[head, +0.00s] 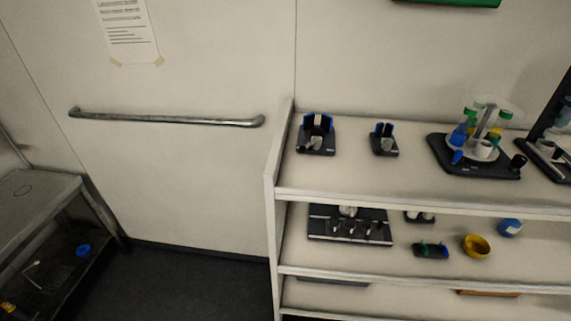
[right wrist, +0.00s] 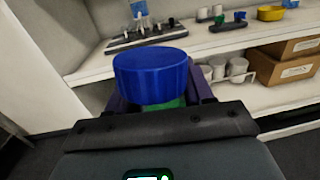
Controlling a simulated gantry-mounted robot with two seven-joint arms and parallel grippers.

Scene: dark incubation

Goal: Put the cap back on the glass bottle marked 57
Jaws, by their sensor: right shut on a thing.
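In the right wrist view my right gripper (right wrist: 160,100) is shut on a large round blue cap (right wrist: 150,72). Something green (right wrist: 165,104) shows just below the cap between the fingers. Whether it is part of the same thing I cannot tell. The held cap is in front of the shelves, apart from them. No bottle with a readable 57 shows in either view. My left gripper is in neither view, and the head view shows no gripper.
In the head view a white shelf unit (head: 400,204) carries a dark stand with colored caps (head: 475,150), two small black holders, a black rack (head: 349,227), a yellow bowl (head: 477,246) and a blue-topped item (head: 510,227). A grey bench (head: 35,205) stands left. Cardboard boxes (right wrist: 285,64) sit lower.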

